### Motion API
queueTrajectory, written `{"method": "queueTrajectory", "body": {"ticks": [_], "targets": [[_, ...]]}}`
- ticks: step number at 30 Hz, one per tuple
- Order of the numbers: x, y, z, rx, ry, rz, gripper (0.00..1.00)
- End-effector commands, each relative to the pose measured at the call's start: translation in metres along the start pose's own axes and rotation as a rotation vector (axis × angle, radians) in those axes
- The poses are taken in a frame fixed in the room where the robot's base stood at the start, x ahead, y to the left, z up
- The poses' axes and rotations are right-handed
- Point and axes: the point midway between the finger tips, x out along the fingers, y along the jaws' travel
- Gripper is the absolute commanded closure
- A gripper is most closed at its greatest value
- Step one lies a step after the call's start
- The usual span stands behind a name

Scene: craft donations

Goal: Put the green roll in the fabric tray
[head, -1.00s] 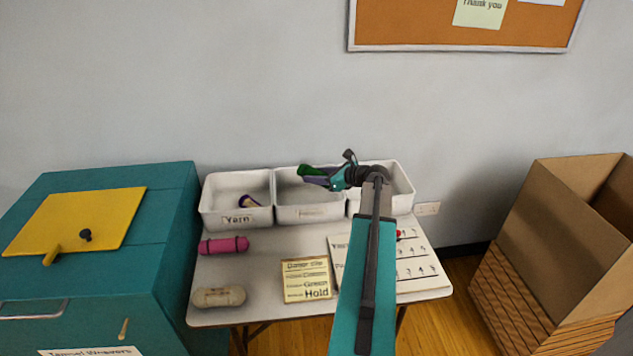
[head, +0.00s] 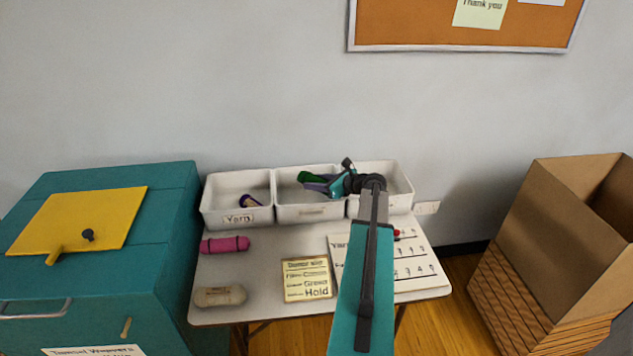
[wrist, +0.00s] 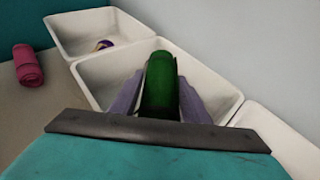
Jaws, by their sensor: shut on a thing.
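The green roll (head: 311,177) is held in my gripper (head: 318,182), over the middle white tray (head: 300,213). In the wrist view the green roll (wrist: 160,85) stands between the two grey-purple fingers (wrist: 126,95), which are shut on it. The middle tray (wrist: 215,93) spreads around and behind the roll there. The label on the middle tray is too blurred to read. How far the roll is above the tray floor I cannot tell.
The left tray (head: 212,214), labelled Yarn, holds a purple and yellow item (head: 249,200). A right tray (head: 403,197) is partly behind my arm. A pink roll (head: 225,244), a beige roll (head: 220,295) and a sign card (head: 306,279) lie on the table (head: 262,262).

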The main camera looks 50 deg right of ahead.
Motion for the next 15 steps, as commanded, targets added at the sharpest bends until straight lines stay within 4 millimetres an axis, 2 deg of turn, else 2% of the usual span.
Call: {"method": "queueTrajectory", "body": {"ticks": [15], "targets": [[0.0019, -0.0002, -0.0051, 0.001, -0.001, 0.000, 0.82]]}}
